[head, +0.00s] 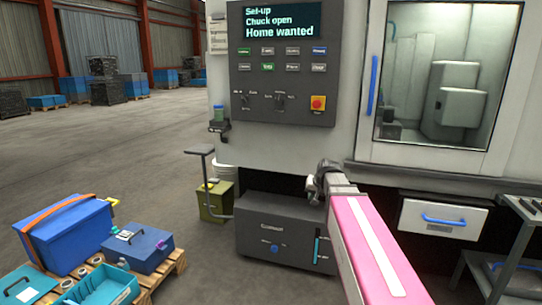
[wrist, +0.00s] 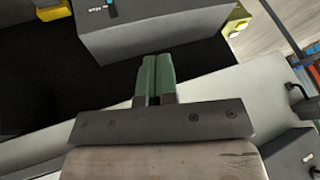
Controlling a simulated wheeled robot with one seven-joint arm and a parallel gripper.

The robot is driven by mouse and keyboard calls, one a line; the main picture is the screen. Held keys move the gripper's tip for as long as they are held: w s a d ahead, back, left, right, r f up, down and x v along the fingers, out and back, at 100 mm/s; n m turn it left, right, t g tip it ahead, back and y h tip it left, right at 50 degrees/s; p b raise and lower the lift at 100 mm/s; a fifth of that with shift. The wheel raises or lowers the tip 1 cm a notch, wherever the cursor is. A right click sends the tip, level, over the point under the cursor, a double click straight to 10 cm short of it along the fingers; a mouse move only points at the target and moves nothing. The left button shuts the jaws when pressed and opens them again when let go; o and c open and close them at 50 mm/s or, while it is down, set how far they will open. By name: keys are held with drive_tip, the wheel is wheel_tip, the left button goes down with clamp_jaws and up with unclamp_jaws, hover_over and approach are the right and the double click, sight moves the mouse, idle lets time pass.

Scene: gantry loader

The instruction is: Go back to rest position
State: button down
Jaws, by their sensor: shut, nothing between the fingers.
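My gripper (wrist: 157,78) shows in the wrist view with its two green fingertips together and nothing between them. In the head view my pink arm reaches forward from the lower right, and its dark wrist end is in front of the machine's lower front; the fingertips cannot be made out there. The machine's control panel (head: 282,98) has a screen (head: 283,22) reading "Set-up", "Chuck open", "Home wanted". The machine door (head: 438,75) with its blue handle is at the right and looks closed.
A dark grey coolant box (head: 272,244) stands below the machine. A drawer (head: 443,218) and a metal rack (head: 521,240) are at the right. A pallet (head: 150,281) with a blue cooler (head: 64,236) and a toolbox (head: 138,249) is at the left. Open floor lies behind it.

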drive_tip(key=s+f+g+h, duration=0.1)
drive_tip(key=s+f+g, duration=0.1)
drive_tip(key=s+f, duration=0.7)
drive_tip(key=s+d+f+n+g+h, duration=0.1)
drive_tip(key=s+f+g, duration=0.2)
drive_tip(key=s+f, duration=0.7)
drive_tip(key=shift+s+d+f+h, duration=0.15)
drive_tip(key=shift+s+d+h, duration=0.2)
drive_tip(key=shift+s, duration=0.65)
